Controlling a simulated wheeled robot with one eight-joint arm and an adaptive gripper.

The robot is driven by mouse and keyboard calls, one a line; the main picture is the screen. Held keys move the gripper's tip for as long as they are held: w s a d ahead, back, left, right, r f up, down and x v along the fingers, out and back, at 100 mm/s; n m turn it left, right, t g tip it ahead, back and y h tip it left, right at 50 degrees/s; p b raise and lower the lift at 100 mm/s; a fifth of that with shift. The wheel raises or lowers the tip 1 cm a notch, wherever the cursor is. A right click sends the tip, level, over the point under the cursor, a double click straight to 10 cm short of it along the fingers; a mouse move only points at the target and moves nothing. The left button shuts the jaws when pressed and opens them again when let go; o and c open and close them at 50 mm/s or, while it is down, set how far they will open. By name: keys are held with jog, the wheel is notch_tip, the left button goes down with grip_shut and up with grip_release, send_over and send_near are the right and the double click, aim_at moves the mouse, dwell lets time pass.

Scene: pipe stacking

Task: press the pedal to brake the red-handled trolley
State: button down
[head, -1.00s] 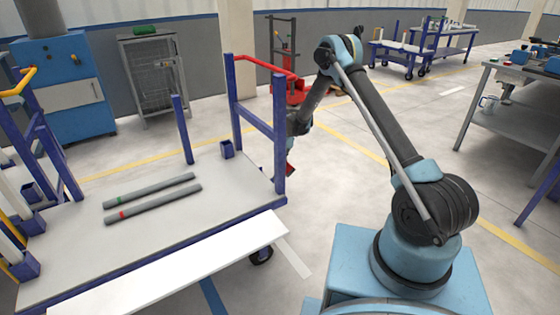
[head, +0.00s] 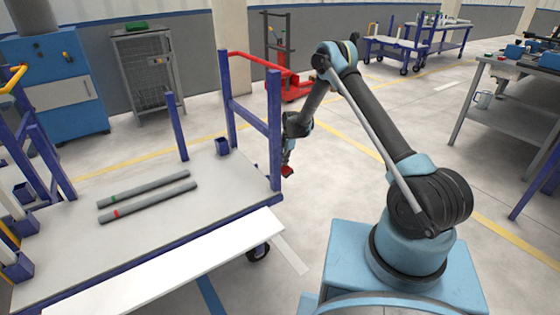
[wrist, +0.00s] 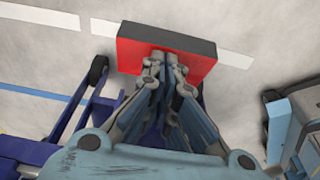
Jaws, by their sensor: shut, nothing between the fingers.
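The red-handled trolley has blue posts, a pale deck (head: 235,185) and a red handle (head: 252,61) at its far right end. A red pedal (head: 288,171) shows low beside the trolley's right corner post. In the wrist view the pedal (wrist: 130,55) is a red block with a dark side face, at top centre. My gripper (wrist: 164,56) is shut and empty, with its fingertips over the middle of the pedal's red face. I cannot tell whether they touch it. In the head view my gripper (head: 287,160) points down just above the pedal, right of the post.
Two grey pipes (head: 148,202), one with a red band and one with a green band, lie on the trolley deck. A caster wheel (head: 257,251) sits under its near corner. A red-based pallet lifter (head: 296,90) stands behind.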

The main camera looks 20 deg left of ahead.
aim_at(287, 167)
jog(key=f, duration=0.1)
jog(key=w+d+f, duration=0.1)
jog(key=f, duration=0.3)
jog(key=shift+w+d+f, duration=0.15)
jog(key=shift+w+d, duration=0.05)
jog(key=shift+w, duration=0.15)
jog(key=shift+w+d+f, duration=0.15)
jog(key=shift+f, duration=0.95)
jog(key=shift+r, duration=0.1)
